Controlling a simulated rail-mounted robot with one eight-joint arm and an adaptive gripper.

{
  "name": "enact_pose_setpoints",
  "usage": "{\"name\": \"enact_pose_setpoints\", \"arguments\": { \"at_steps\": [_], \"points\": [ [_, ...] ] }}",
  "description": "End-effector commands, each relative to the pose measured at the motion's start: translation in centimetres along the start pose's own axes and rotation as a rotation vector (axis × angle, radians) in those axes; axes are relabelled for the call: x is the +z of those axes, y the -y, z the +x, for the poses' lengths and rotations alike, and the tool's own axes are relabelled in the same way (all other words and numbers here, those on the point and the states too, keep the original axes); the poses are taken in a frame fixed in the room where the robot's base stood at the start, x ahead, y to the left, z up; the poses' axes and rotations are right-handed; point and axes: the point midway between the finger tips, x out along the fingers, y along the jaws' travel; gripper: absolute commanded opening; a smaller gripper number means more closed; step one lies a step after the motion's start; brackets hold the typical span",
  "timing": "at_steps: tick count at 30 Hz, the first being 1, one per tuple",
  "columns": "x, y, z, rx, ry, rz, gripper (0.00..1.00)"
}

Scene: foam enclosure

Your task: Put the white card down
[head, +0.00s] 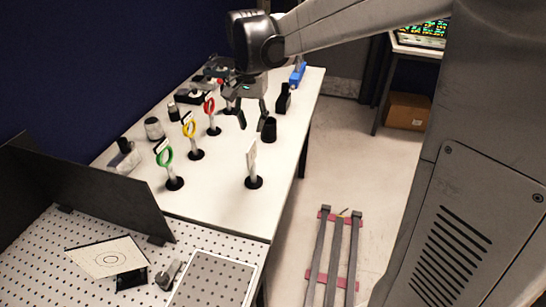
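A white card (251,154) stands upright, almost edge-on, on a post with a round black base on the white table, near its right edge. Another pale card with concentric circles (108,257) sits tilted on a dark holder on the perforated board at lower left. I cannot tell which one the task names. My gripper (252,121) points down over the table, behind the upright card and apart from it. Its two dark fingers are spread, and I see nothing between them.
Green (164,157), yellow (189,128) and red (209,105) rings stand on posts at left. A black cup (269,131) is close beside my gripper's right finger. A black panel (85,190) divides the table from the perforated board (40,265). The table right of the rings is mostly clear.

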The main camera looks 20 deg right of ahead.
Motion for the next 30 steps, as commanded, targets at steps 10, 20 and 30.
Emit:
{"name": "enact_pose_setpoints", "arguments": {
  "at_steps": [10, 20, 30],
  "points": [
    [6.6, -4.7, -3.6, -0.095, -0.163, -0.207, 0.24],
    [12.7, -9.0, -4.1, -0.155, -0.34, -0.405, 0.24],
    [17.5, -12.4, -2.4, -0.181, -0.511, -0.577, 0.24]
  ]
}}
